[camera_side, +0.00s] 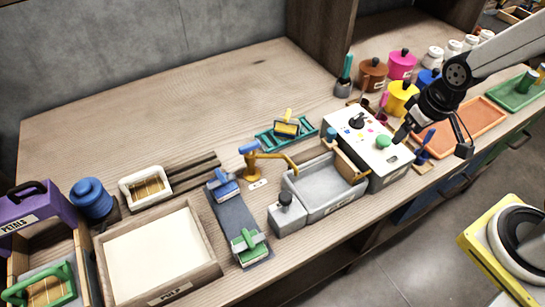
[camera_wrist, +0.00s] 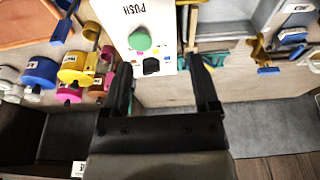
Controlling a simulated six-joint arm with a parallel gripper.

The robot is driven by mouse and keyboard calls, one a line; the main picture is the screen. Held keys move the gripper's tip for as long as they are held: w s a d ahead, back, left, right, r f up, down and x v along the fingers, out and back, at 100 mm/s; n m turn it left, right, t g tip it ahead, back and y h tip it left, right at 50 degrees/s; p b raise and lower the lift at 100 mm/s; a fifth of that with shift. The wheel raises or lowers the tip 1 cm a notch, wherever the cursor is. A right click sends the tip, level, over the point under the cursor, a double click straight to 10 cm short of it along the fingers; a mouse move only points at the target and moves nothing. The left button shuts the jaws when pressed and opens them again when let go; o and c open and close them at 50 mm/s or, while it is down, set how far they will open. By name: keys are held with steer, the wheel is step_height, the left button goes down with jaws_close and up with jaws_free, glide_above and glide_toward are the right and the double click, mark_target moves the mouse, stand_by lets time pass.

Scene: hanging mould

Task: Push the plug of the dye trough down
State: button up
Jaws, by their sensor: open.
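The grey trough (camera_side: 325,188) stands near the front edge of the bench, right of the middle in the side view. Its grey wall also shows at the top of the wrist view (camera_wrist: 262,20). A small grey block with a dark knob (camera_side: 285,199) adjoins its left end; I cannot tell whether this is the plug. My gripper (camera_side: 432,143) is open and empty, right of the trough, near the right end of a white box (camera_side: 370,155). In the wrist view its fingers (camera_wrist: 160,72) are spread below the box's green button (camera_wrist: 139,39).
A yellow-brown tap (camera_side: 262,165) stands left of the trough and a wooden paddle (camera_side: 345,160) lies at its right end. Colored pots (camera_side: 400,97) stand behind my gripper. A tray of white pulp (camera_side: 158,252) is at left. The back-left bench is bare.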

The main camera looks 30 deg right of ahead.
steer(key=shift+a, duration=0.1)
steer(key=c, duration=0.6)
steer(key=shift+w+a+r, duration=0.15)
steer(key=shift+w+a, duration=0.05)
steer(key=shift+w, duration=0.05)
steer(key=c, duration=0.4)
steer(key=shift+g+y, duration=0.3)
steer(key=shift+g, duration=0.5)
steer(key=w+a+r, duration=0.1)
steer(key=w+a, duration=0.1)
steer(key=a, duration=0.2)
steer(key=w+a+r, duration=0.1)
steer(key=a, duration=0.3)
steer(key=w+a+r, duration=0.1)
steer(key=w+a, duration=0.1)
steer(key=a, duration=0.2)
steer(key=shift+w+a+r, duration=0.1)
steer(key=shift+w+a, duration=0.2)
steer(key=shift+a, duration=0.05)
jaws_close()
steer(key=a+r+g, duration=0.1)
steer(key=a+r, duration=0.2)
steer(key=a, duration=0.9)
steer(key=shift+s+a, duration=0.3)
